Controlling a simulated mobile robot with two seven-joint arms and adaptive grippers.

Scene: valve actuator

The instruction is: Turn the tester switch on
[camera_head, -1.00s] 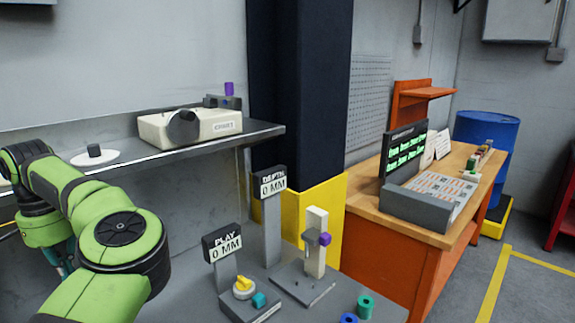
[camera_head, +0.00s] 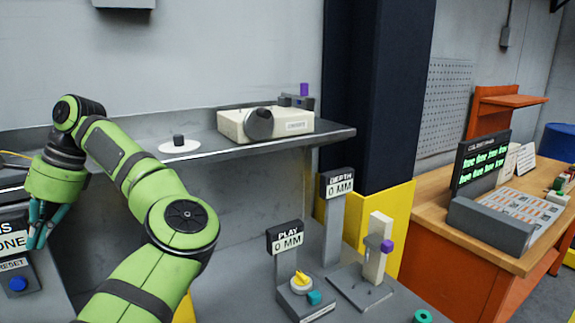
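My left arm comes in from the lower left and bends back to the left gripper (camera_head: 39,240). Its teal fingers point down beside a dark box at the left edge. Their tips look close together, but I cannot tell whether they are shut. The box has a partly hidden display (camera_head: 13,243), a RESET label and a blue button (camera_head: 17,284). No label reading "tester" can be read, and I cannot pick out a tester switch. A PLAY gauge (camera_head: 286,238) reads 0 MM above a yellow knob (camera_head: 300,279) and a teal part. My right gripper is not in view.
A DEPTH gauge (camera_head: 337,184) reads 0 MM behind a post with a purple knob (camera_head: 387,246). A shelf (camera_head: 338,133) above carries a cream machine (camera_head: 300,127) and a white disc (camera_head: 180,147). An orange bench (camera_head: 440,260) with a console stands at right.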

